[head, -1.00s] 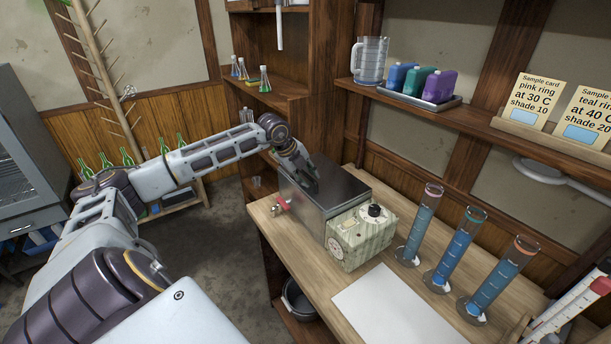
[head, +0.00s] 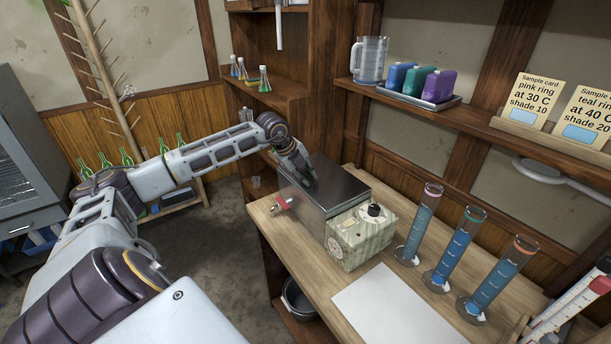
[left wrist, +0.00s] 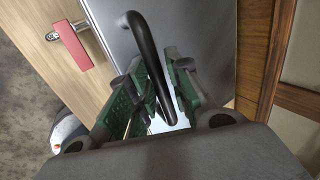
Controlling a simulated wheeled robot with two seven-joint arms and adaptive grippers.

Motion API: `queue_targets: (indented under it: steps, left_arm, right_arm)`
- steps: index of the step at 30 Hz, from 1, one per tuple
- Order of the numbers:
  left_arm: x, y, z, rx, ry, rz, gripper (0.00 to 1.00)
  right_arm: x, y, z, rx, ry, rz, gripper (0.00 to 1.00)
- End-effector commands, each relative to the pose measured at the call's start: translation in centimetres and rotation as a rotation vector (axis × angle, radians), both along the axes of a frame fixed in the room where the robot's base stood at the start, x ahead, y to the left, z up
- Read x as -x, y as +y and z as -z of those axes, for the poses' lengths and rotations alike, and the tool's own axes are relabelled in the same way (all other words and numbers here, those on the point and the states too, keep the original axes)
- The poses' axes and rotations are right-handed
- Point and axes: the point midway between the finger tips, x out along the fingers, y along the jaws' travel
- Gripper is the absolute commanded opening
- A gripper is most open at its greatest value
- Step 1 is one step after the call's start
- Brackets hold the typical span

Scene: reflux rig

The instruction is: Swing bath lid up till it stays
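The bath is a grey metal box (head: 318,214) on the wooden bench, with its dark flat lid (head: 336,184) lying down. The lid's black bar handle (left wrist: 148,62) runs between the green-padded fingers of my left gripper (left wrist: 160,88) in the left wrist view. The fingers are close in on both sides of the bar and look closed on it. In the head view my left gripper (head: 306,182) is over the lid's left part and hides the handle. My right gripper is not in view.
A patterned control box (head: 360,238) with a black knob stands against the bath's front right. A red tap (head: 282,204) sticks out at left. Three blue-filled cylinders (head: 452,254) stand to the right. A shelf (head: 480,128) runs behind, above the bench.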

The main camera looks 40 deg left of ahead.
Motion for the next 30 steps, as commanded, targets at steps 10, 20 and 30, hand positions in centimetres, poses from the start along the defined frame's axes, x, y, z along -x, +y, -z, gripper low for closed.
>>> queue_targets:
  steps: [10, 20, 30]
  left_arm:
    - [-0.8, -0.3, -2.2, 0.002, -0.004, 0.000, 0.20]
    - [-1.7, -0.5, -4.4, 0.002, -0.006, 0.000, 0.20]
    - [-1.9, -0.5, -4.8, 0.001, -0.004, 0.000, 0.20]
  right_arm:
    - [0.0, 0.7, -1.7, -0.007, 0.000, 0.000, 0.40]
    - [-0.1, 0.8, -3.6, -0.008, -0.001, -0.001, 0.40]
    - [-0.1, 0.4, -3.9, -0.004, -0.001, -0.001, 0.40]
